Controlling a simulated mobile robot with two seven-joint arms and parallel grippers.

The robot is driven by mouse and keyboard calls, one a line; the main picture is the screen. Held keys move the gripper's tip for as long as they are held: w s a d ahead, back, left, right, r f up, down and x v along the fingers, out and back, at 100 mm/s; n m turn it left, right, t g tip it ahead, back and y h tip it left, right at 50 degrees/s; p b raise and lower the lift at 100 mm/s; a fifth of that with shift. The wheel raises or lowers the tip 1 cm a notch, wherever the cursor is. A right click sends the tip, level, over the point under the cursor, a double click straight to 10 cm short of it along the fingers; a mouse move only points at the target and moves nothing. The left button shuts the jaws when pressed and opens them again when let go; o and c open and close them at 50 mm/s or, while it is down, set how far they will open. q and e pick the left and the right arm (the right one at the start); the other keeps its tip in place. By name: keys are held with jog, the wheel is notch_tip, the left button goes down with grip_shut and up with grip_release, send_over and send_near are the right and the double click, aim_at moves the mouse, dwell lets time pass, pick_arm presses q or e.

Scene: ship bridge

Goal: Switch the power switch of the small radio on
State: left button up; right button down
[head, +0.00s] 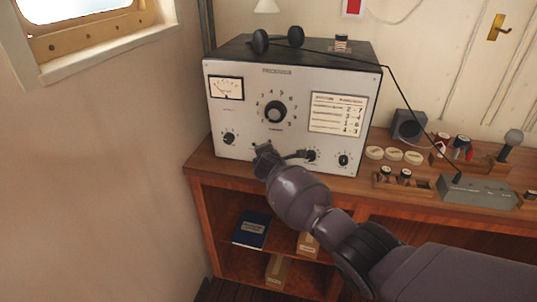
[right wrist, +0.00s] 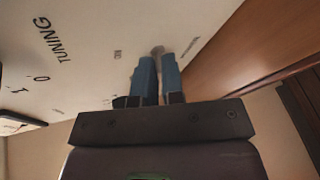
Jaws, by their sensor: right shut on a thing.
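The radio (head: 290,85) is a box with a pale front panel and dark top, standing on the wooden desk. Its front has a meter, a large tuning dial (head: 274,112) and a row of small knobs below. My right gripper (head: 268,152) is at the lower middle of that panel, and its hand hides the part behind it. In the right wrist view, its two blue fingers (right wrist: 158,75) are close together at the panel, shut on a small pale switch lever (right wrist: 158,50). The lever's on or off position cannot be told. My left gripper is not in view.
A black headset (head: 277,40) lies on the radio, and a cable runs right to a grey microphone base (head: 478,190). A small speaker (head: 408,126) and several round pale discs stand right of the radio. A blue book (head: 252,229) is on the shelf below.

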jog(key=shift+f, duration=0.1)
jog(key=c, duration=1.2)
grip_release()
jog(key=shift+c, duration=0.2)
jog(key=shift+s, duration=0.1)
jog(key=v, duration=1)
jog(key=shift+s, duration=0.35)
